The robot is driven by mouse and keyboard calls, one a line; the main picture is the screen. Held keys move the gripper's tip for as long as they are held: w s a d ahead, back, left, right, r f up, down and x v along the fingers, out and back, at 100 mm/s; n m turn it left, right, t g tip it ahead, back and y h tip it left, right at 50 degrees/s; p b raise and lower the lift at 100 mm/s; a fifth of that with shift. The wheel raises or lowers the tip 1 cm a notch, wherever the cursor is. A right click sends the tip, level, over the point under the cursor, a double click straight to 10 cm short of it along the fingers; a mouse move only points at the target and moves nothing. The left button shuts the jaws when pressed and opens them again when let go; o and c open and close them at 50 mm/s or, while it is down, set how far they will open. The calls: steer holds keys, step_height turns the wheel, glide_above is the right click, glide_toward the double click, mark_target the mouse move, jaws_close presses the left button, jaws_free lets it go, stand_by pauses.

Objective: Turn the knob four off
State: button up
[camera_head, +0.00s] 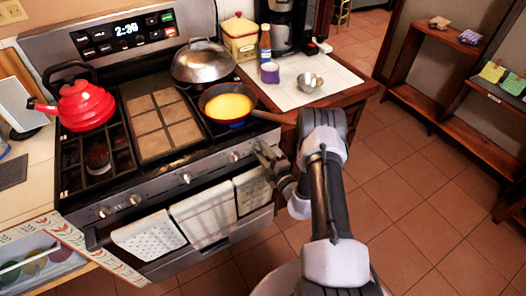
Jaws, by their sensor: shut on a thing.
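The stove's front panel (160,189) carries a row of silver knobs. Knobs show at the left end (103,212), in the middle (185,177) and right of the middle (234,156). My gripper (264,153) is at the right end of this panel, shut on a knob there. The gripper's fingers hide most of that knob, so its angle cannot be told. My arm reaches in from the lower right.
A pan of yellow food (228,106) sits on the right burner, its handle (274,117) jutting right above my gripper. A red kettle (85,105) and a domed lid (203,62) are on the stove. Towels (205,212) hang below the panel. The tiled floor at right is clear.

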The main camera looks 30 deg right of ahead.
steer(key=m, duration=0.5)
steer(key=shift+a+f+m, duration=0.1)
steer(key=shift+f+m, duration=0.05)
steer(key=shift+m, duration=0.55)
steer(key=o, duration=1.4)
steer(key=shift+c, duration=0.2)
steer(key=s+p, duration=0.3)
steer(key=s, duration=1.4)
steer(key=shift+s+d+p, duration=0.25)
steer(key=shift+d+p, duration=0.05)
steer(key=shift+p, duration=0.05)
